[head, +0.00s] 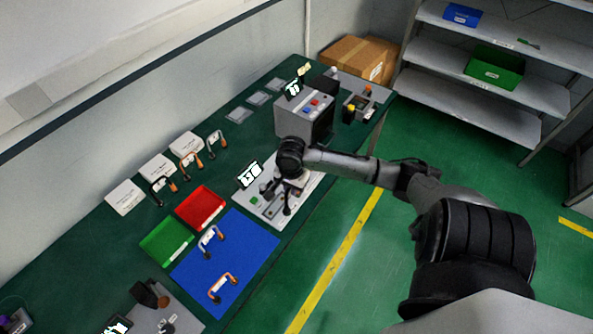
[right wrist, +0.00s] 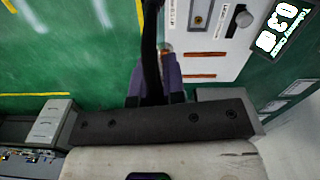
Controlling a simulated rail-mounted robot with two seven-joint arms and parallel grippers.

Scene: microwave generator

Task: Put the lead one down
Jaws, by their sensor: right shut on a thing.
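My right gripper (head: 290,188) is over the grey tester board (head: 270,213), near its right side. In the right wrist view its purple-grey fingers (right wrist: 156,82) are shut on a dark, strip-like piece (right wrist: 151,45). I cannot tell whether this piece is lead, and its far end is out of the picture. The tester panel (right wrist: 225,35), with copper-coloured strips, lies beside it. A grey-white U-shaped piece (head: 210,238) and a copper-coloured one (head: 222,287) lie on the blue mat (head: 253,240). My left gripper does not show.
A red tray (head: 201,207) and a green tray (head: 165,241) stand left of the mat. Several U-shaped pieces lie before labelled white boxes (head: 125,197) along the wall. A grey machine (head: 303,115) stands behind the board. The blue mat has bare room.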

